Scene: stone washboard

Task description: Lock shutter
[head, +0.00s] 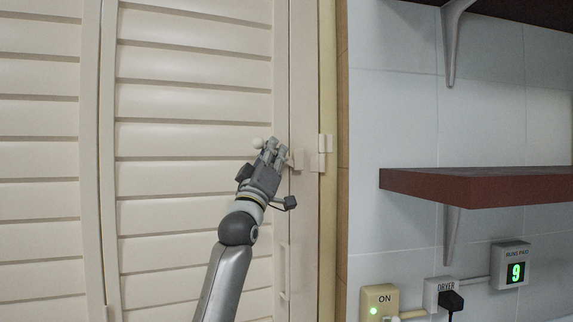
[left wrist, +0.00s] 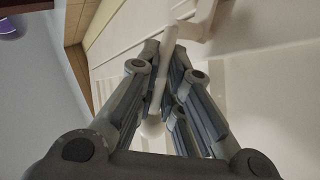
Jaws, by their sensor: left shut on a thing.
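The cream louvred shutter (head: 190,190) fills the left of the head view and looks closed against its frame (head: 327,230). My left gripper (head: 272,149) is at the shutter's right edge, shut on a pale latch lever. The lever (left wrist: 169,45) runs between the fingers (left wrist: 163,75) in the left wrist view, and its round knob (left wrist: 152,127) sits on the near side of them. The knob (head: 257,143) also shows left of the fingers in the head view. A small latch plate (head: 298,159) is right of the fingers. A catch piece (head: 325,144) is on the frame. My right gripper is not seen.
A dark red shelf (head: 470,187) on a bracket juts out at the right. Below it are a yellow switch box (head: 380,302) marked ON, a dryer socket with a black plug (head: 451,300), and a box showing a green 9 (head: 511,267).

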